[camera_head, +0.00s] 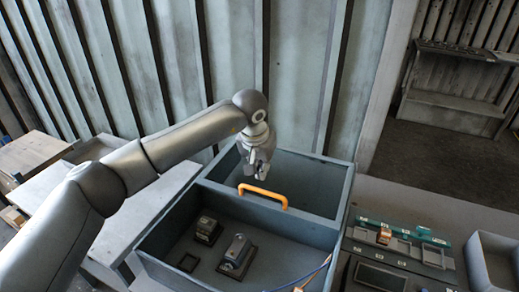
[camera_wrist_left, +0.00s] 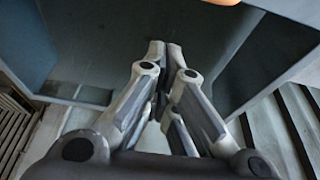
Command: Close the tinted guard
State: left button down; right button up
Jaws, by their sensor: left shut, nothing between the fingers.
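A blue-grey open-topped housing (camera_head: 338,222) stands in the middle of the head view. An orange handle (camera_head: 263,196) sits at the divide between its front and rear parts; an orange edge (camera_wrist_left: 222,2) shows at the top of the left wrist view. The rear part shows a smooth grey surface; I cannot tell whether this is the tinted guard or the housing floor. The front part is uncovered. My left gripper (camera_head: 262,174) is above the rear part, just behind the handle and apparently apart from it. Its fingertips (camera_wrist_left: 165,48) are together and empty. My right gripper is out of view.
Two dark fittings, one (camera_head: 207,230) behind the other (camera_head: 237,256), and a small square frame (camera_head: 187,262) lie in the front part. A blue cable (camera_head: 312,276) crosses its right corner. A teal-topped tray (camera_head: 402,231) lies to the right. A ribbed wall (camera_head: 300,70) stands behind.

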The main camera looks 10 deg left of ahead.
pick_arm(q)
jog(key=s, duration=0.1)
jog(key=p, duration=0.1)
jog(key=s, duration=0.1)
jog(key=shift+s+a+r, duration=0.35)
jog(key=shift+a+r, duration=0.05)
jog(key=shift+s+a+p, duration=0.2)
jog(key=shift+s+p, duration=0.25)
jog(key=shift+s, duration=0.1)
